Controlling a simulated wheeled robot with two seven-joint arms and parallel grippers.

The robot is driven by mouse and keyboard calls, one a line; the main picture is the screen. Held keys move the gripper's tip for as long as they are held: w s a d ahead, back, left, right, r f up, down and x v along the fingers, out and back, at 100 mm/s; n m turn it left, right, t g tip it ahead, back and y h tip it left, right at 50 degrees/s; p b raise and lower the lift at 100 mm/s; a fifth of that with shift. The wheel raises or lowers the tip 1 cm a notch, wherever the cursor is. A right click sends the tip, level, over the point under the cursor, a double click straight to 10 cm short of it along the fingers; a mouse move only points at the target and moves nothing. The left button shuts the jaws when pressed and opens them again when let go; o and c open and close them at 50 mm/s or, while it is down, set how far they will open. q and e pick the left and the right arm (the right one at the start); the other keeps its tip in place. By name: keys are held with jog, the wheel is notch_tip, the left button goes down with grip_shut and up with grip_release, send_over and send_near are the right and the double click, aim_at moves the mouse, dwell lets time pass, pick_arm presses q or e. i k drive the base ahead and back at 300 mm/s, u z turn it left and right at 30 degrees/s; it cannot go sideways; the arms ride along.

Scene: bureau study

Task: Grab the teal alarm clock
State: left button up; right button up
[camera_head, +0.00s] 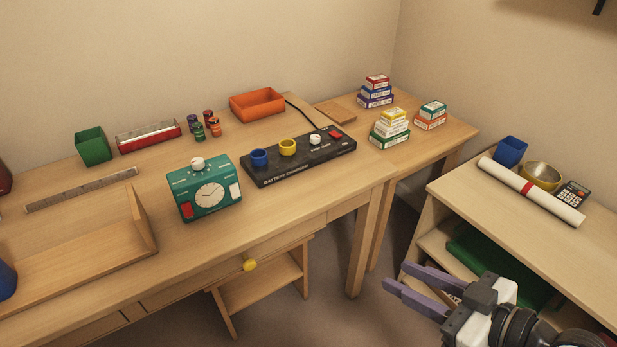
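The teal alarm clock (205,190) stands upright on the wooden desk, near its front edge, left of the picture's middle. It has a round pale dial, a white knob on top, a red part at the lower left of its face and a white part at the right. My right gripper (393,275) is at the lower right, in front of the low shelf and well to the right of the clock. Its two purple fingers are apart, with nothing seen between them. My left gripper is not in view.
A black battery charger (300,158) lies right of the clock. A wooden stand (80,250) with an upright end board is at its left. A ruler (82,190), green box (93,146) and orange tray (257,104) lie behind.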

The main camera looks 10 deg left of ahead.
aim_at(207, 190)
jog(key=z, duration=0.95)
jog(key=i, duration=1.9)
jog(key=u, duration=3.45)
jog(key=i, duration=0.5)
jog(key=u, duration=0.25)
